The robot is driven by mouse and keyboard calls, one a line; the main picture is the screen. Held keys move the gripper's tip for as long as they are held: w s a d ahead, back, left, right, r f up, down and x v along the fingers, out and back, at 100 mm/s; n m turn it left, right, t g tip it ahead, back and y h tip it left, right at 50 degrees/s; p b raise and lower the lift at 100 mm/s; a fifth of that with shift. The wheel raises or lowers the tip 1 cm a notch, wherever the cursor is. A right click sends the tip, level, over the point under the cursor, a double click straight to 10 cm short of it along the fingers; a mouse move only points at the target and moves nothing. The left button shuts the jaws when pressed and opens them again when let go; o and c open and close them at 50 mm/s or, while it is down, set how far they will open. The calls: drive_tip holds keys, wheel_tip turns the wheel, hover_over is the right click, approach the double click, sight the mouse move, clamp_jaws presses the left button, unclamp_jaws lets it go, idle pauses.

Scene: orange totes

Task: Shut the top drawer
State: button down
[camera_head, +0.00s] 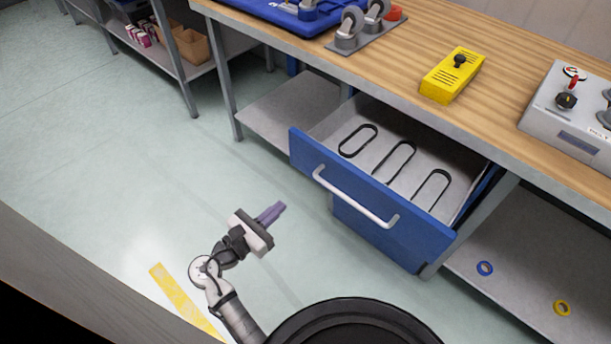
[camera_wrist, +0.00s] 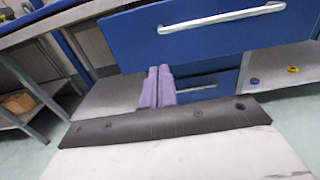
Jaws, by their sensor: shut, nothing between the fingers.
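The top drawer (camera_head: 376,215) under the wooden bench is pulled out. It has a blue front and a white bar handle (camera_head: 354,197); several black oblong loops lie on its grey floor. My gripper (camera_head: 279,207) is in front of the drawer, left of its handle and apart from it. Its purple fingers are shut together and empty. In the wrist view the drawer front (camera_wrist: 206,32) fills the upper part with its handle (camera_wrist: 222,18) at upper right. The fingers (camera_wrist: 158,70) point toward the bench, below and left of that handle.
The wooden bench top (camera_head: 510,75) holds a yellow box (camera_head: 453,74), a grey control box (camera_head: 575,115) and casters. A lower shelf (camera_head: 530,260) carries a blue ring (camera_head: 485,268) and a yellow ring (camera_head: 562,307). Another shelf unit stands at upper left. The floor before the drawer is clear.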

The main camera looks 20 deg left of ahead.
sight(315, 175)
drive_tip(key=p+x, duration=0.2)
drive_tip(key=x, duration=1.1)
drive_tip(key=shift+w+p, duration=0.3)
drive_tip(key=shift+w, duration=0.1)
drive_tip(key=shift+w+d, duration=0.15)
drive_tip(key=shift+w, duration=0.1)
drive_tip(key=b+x, duration=0.1)
drive_tip(key=x, duration=2.3)
drive_tip(key=shift+w+f, duration=0.15)
drive_tip(key=shift+w+d, duration=0.1)
drive_tip(key=shift+w, duration=0.15)
drive_tip(key=shift+w+r, duration=0.15)
drive_tip(key=shift+r, duration=0.25)
